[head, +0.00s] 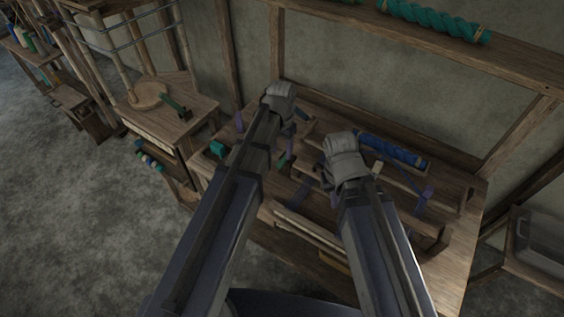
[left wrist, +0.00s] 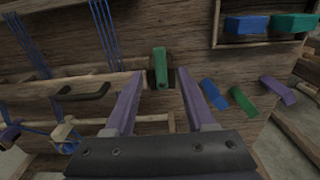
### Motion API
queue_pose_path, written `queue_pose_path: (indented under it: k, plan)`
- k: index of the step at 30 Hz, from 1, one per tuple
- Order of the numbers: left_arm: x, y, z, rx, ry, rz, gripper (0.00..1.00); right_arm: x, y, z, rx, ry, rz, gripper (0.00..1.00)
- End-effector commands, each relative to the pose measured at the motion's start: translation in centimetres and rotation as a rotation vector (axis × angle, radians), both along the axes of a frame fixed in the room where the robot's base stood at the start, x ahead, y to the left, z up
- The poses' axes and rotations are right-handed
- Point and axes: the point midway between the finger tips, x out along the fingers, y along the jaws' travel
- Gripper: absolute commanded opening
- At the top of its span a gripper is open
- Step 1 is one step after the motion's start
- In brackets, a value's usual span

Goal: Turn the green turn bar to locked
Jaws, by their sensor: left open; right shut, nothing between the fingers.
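A green turn bar (left wrist: 160,66) stands upright against a dark plate on a wooden face, in the middle of the left wrist view. My left gripper (left wrist: 159,76) is open, with its two purple fingers on either side of the bar in the picture; I see no contact. In the head view my left gripper (head: 280,95) is seen from behind, over the back of the loom, and its fingers are largely hidden. My right gripper (head: 345,155) is shut and empty over the middle of the loom, its fingers mostly hidden by its wrist.
A dark handle (left wrist: 82,91) and blue cords (left wrist: 104,30) are left of the bar. Tilted blue (left wrist: 213,95), green (left wrist: 243,99) and purple (left wrist: 279,91) pieces are to its right. A blue roll (head: 392,149) lies right of my right gripper. A side table (head: 195,110) stands left.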

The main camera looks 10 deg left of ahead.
Motion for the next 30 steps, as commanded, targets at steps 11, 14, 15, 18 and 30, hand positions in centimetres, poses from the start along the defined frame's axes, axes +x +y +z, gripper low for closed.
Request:
queue_pose_path:
  k: [11,14,15,18,30]
  plan:
    - [0.0,0.0,-4.8,0.000,0.000,0.000,0.55,0.0,0.0,-4.8,0.000,0.000,0.000,0.00]
    - [0.0,0.0,-5.1,0.000,0.000,0.000,0.55,0.0,0.0,-5.1,0.000,0.000,0.000,0.00]
    - [0.0,0.0,-5.1,0.000,0.000,0.000,0.55,0.0,0.0,-5.1,0.000,0.000,0.000,0.00]
    - [0.0,0.0,-5.0,0.000,0.000,0.000,0.55,0.0,0.0,-5.0,0.000,0.000,0.000,0.00]
    - [0.0,0.0,-5.0,0.000,0.000,0.000,0.23,0.0,0.0,-5.0,0.000,0.000,0.000,0.00]
